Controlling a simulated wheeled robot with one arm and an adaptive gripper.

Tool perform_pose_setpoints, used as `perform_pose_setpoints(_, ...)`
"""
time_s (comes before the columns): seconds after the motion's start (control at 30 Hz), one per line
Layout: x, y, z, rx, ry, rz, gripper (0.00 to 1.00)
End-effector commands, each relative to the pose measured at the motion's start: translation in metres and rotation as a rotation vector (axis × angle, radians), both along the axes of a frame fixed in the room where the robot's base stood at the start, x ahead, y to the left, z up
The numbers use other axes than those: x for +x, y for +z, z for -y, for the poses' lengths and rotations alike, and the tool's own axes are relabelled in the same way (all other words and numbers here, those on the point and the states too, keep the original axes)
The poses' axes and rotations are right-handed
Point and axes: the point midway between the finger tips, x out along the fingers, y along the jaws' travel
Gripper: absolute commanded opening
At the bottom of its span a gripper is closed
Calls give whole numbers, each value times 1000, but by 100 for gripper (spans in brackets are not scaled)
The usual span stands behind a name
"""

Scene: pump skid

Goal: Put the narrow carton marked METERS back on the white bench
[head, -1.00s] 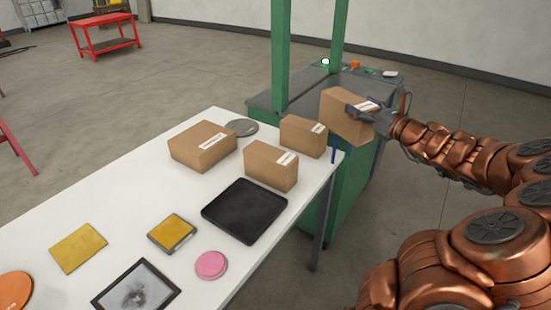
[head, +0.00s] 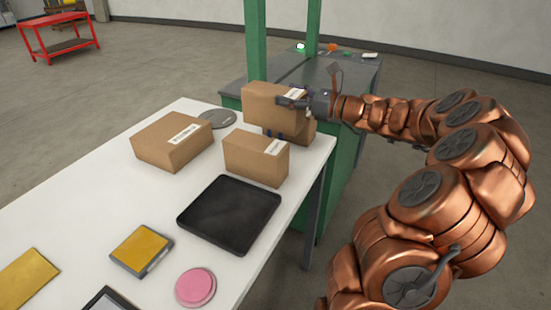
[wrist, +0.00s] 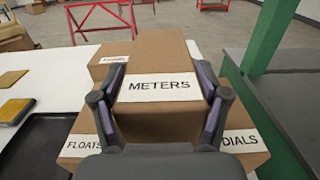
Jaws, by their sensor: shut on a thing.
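My gripper (head: 290,101) is shut on the narrow brown carton marked METERS (head: 262,103). In the wrist view the gripper (wrist: 160,104) has one finger on each side of the METERS carton (wrist: 160,55), whose white label faces the camera. In the head view the carton is near the far right corner of the white bench (head: 95,190), partly covering the DIALS carton (head: 303,133). The FLOATS carton (head: 253,160) stands just in front of them. I cannot tell whether the held carton touches the bench or a neighbour.
A wider carton (head: 165,147) and a grey disc (head: 216,118) are to the left. A black tray (head: 230,214), a yellow-topped block (head: 140,247) and a pink disc (head: 195,287) lie nearer. A green-framed machine (head: 340,90) stands beyond the bench end.

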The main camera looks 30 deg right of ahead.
Motion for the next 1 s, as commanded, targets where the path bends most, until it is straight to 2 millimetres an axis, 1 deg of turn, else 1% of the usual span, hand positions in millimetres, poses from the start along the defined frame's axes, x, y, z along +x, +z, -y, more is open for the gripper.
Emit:
perform_pose_setpoints(0.17,0,-23,-2,3,9,-2,20)
perform_pose_setpoints(0.3,0,-48,-2,5,8,-5,20)
perform_pose_setpoints(0.4,0,-58,-2,3,8,-4,20)
perform_pose_setpoints(0.63,0,-70,-1,1,6,-2,20)
perform_pose_setpoints(0.87,0,-98,-1,3,5,-3,20)
perform_pose_setpoints(1.0,0,-100,-1,0,5,-1,20)
